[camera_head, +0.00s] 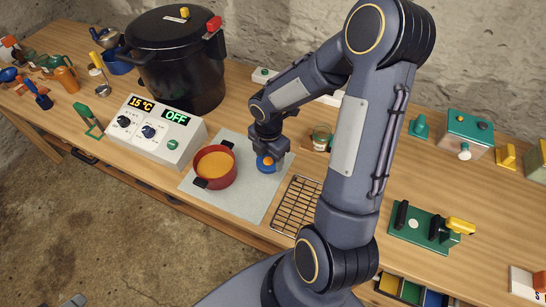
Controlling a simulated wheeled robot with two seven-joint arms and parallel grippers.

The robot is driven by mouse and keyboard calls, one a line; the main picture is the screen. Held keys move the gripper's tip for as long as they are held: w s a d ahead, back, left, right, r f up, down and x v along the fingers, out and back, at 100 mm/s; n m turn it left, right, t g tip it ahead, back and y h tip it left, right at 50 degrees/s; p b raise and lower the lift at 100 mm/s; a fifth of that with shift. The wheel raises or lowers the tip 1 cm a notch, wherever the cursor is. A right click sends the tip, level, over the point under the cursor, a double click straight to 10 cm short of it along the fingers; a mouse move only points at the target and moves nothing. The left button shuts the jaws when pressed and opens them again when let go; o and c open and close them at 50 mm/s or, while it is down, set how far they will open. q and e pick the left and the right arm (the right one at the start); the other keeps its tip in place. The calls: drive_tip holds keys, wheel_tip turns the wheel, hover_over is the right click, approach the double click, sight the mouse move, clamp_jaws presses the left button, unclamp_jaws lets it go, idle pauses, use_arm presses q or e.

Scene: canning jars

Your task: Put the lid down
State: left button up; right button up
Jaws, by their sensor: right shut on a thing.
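My right gripper (268,152) is over the right part of the grey mat (236,200), shut on a small round blue lid (260,166) with an orange middle. The fingers hide part of the lid. I cannot tell whether the lid touches the mat. A red pot (224,180) with dark handles and orange contents stands on the mat, just left of the gripper. My left gripper is not clearly in view.
A wire rack (296,207) lies right of the mat. A small glass jar (321,136) stands behind it. A control box (158,139) and a big black pot (180,60) stand to the left. A green fixture (412,224) is at right. My right arm crosses the middle.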

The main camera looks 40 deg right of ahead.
drive_tip(key=w+d+f+b, duration=0.1)
drive_tip(key=d+f, duration=0.1)
drive_tip(key=w+d+f+b, duration=0.1)
drive_tip(key=w+d+f, duration=0.1)
drive_tip(key=w+d+f+b, duration=0.1)
drive_tip(key=w+d+f, duration=0.1)
drive_tip(key=f, duration=0.1)
drive_tip(key=shift+w+d+f+b, duration=0.1)
drive_tip(key=shift+d+f+b, duration=0.05)
drive_tip(key=shift+f+b, duration=0.8)
drive_tip(key=shift+w+d+f+b, duration=0.1)
drive_tip(key=shift+f+b, duration=0.65)
drive_tip(key=shift+f, duration=0.3)
drive_tip(key=o, duration=1.1)
drive_tip(key=shift+r, duration=0.1)
